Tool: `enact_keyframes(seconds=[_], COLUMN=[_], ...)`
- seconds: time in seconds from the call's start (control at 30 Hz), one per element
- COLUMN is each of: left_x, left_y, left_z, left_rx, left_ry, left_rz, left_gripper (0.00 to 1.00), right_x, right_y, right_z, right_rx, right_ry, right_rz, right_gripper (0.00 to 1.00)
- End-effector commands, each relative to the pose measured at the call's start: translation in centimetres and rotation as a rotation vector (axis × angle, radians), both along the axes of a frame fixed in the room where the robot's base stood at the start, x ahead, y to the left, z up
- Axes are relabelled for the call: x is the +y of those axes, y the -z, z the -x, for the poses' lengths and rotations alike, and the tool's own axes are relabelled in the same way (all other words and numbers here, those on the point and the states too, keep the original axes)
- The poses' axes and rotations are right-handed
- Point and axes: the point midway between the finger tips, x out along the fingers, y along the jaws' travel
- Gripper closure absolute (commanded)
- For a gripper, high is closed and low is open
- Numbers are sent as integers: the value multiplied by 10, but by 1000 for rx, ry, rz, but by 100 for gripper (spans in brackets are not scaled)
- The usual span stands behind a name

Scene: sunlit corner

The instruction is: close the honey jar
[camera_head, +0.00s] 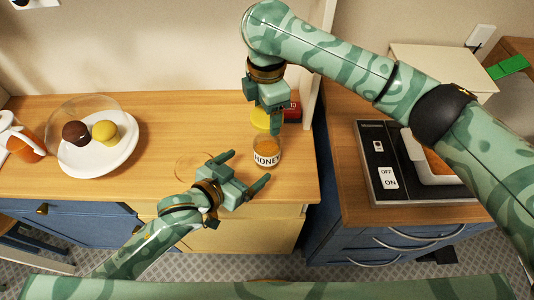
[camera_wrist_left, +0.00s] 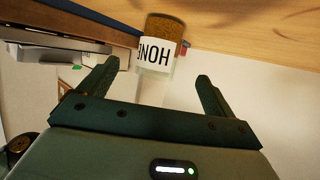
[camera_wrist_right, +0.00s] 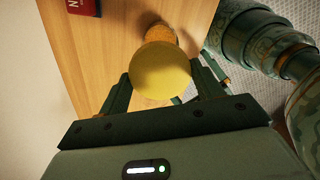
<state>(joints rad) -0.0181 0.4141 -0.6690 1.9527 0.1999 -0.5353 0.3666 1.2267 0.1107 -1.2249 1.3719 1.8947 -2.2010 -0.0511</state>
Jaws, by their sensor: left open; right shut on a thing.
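The honey jar (camera_head: 267,154), clear with amber honey and a HONEY label, stands on the wooden counter near its right end. It also shows upside down in the left wrist view (camera_wrist_left: 158,50). My left gripper (camera_head: 249,170) is open, with its fingers pointing toward the jar and no visible contact. My right gripper (camera_head: 270,115) is shut on the yellow lid (camera_head: 261,118), above and slightly behind the jar. In the right wrist view the round lid (camera_wrist_right: 160,72) sits between the fingers, partly covering the jar (camera_wrist_right: 160,36) beyond it.
A dark red box (camera_head: 293,110) stands behind the jar, close to my right gripper. A white plate (camera_head: 122,150) with a dark and a yellow round item under a clear dome is at the left, beside a teapot (camera_head: 24,143).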

Motion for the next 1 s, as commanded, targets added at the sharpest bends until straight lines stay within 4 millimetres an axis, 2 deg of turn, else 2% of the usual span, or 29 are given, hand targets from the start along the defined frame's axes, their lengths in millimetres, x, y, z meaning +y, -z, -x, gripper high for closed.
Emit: enact_keyframes(seconds=[0.3,0.5,0.7,0.97,1.0], left_x=[-34,-50,-56,-57,-57], left_y=[23,33,38,38,38], left_z=[-45,-66,-75,-75,-75], left_rx=[0,-1,-1,0,0], left_ry=[0,0,1,1,1], left_rz=[0,0,-1,0,0], left_gripper=[10,10,10,10,12], right_x=[0,0,0,0,0], right_y=[0,0,0,0,0], right_z=[0,0,0,0,0], right_rx=[0,0,0,0,0], right_ry=[0,0,0,0,0], right_rz=[0,0,0,0,0], right_gripper=[56,56,56,56,56])
